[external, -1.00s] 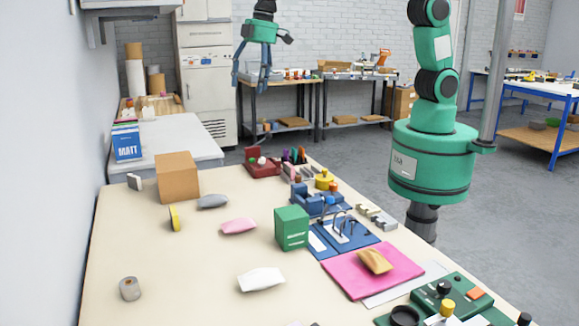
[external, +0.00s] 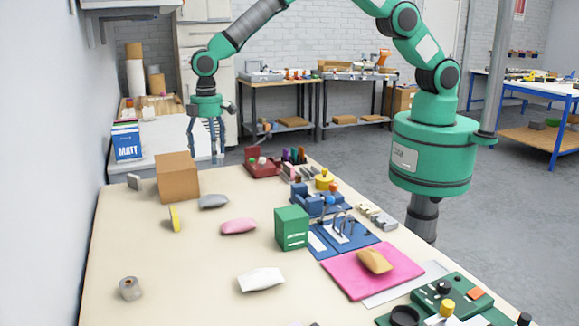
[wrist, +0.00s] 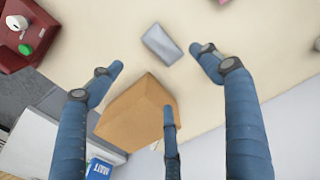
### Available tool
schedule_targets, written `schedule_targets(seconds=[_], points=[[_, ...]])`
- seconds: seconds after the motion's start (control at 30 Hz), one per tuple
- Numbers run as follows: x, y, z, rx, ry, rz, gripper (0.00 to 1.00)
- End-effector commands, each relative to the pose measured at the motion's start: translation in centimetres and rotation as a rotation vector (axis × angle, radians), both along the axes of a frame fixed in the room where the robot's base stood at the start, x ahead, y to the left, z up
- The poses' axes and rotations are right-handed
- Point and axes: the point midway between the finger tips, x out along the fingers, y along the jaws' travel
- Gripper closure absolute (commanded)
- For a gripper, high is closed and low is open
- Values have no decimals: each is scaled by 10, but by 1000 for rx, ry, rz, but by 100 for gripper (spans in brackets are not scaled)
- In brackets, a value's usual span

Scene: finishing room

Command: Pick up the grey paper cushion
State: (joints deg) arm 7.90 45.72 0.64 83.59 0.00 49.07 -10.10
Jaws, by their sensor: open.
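The grey paper cushion (external: 213,201) lies flat on the cream table, just right of a brown cardboard box in the external view. In the wrist view the cushion (wrist: 162,45) shows whole beyond the box, near the gap between my fingers. My gripper (external: 207,158) hangs fingers down above the table's far end, higher than the cushion and apart from it.
The brown box (external: 177,178) stands close beside the cushion. A yellow item (external: 174,218), a pink cushion (external: 239,226) and a white cushion (external: 261,279) lie nearer. A red tray (external: 262,163) sits right of the cushion.

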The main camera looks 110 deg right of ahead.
Motion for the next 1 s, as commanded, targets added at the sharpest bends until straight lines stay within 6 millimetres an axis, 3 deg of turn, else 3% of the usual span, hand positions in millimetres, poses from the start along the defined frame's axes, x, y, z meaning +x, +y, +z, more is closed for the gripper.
schedule_targets(seconds=[0.2, 0.73, 1.0], points=[[8, -5, -27, 2, 15, 1, 22], [8, -6, -34, 2, 17, 2, 22], [8, -5, -65, 2, 19, 2, 22]])
